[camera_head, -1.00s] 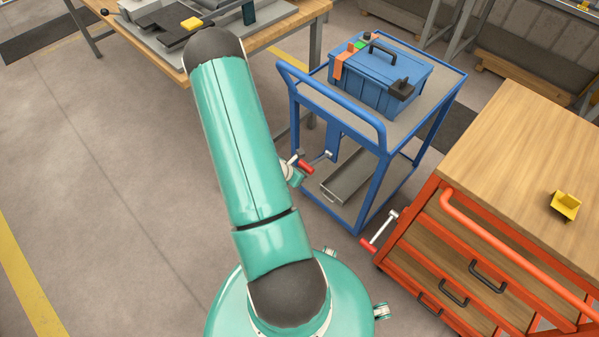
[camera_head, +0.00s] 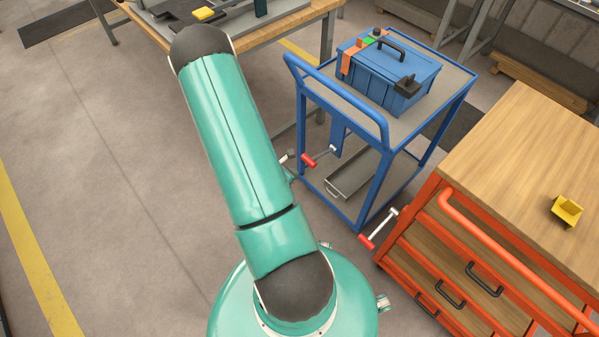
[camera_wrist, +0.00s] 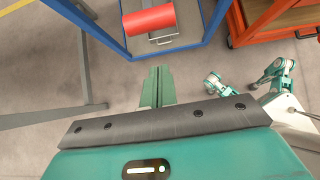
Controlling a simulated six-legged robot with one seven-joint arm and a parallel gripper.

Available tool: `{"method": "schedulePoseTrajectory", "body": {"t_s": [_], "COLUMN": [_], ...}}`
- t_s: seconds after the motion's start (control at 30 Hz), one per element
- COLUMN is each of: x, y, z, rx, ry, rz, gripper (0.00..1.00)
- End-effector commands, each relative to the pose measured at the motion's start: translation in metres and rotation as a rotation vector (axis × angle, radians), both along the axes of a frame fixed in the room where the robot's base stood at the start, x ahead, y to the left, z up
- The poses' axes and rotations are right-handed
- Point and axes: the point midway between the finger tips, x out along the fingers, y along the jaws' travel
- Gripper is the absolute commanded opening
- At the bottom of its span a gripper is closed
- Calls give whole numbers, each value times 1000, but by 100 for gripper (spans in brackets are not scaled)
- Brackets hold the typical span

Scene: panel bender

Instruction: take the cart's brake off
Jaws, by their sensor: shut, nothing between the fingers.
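The blue cart (camera_head: 382,152) stands right of my arm in the head view. A brake lever with a red grip (camera_head: 309,160) sticks out on a pale rod from the cart's near left side, below the push handle. In the wrist view the red grip (camera_wrist: 148,20) lies close up at the top, above the fingertips, with a gap in the picture between them. My gripper (camera_wrist: 157,85) is shut and empty, pointing toward the cart. In the head view it is mostly hidden behind my arm.
A blue toolbox (camera_head: 388,75) sits on the cart's top, and a grey tray (camera_head: 352,176) below. An orange drawer cabinet (camera_head: 440,235) stands close on the right, with a similar red-gripped lever (camera_head: 378,230). A workbench (camera_head: 285,27) stands behind. Floor at left is clear.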

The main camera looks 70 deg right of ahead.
Motion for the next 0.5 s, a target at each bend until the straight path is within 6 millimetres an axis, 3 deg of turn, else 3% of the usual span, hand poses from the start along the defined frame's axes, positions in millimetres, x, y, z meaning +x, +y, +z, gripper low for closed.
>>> {"method": "schedulePoseTrajectory", "body": {"t_s": [0.23, 0.5], "x": [13, 13], "y": [23, 30], "z": [35, 43], "rx": [-1, 0], "ry": [-2, 0], "rz": [2, 0], "gripper": [0, 0]}}
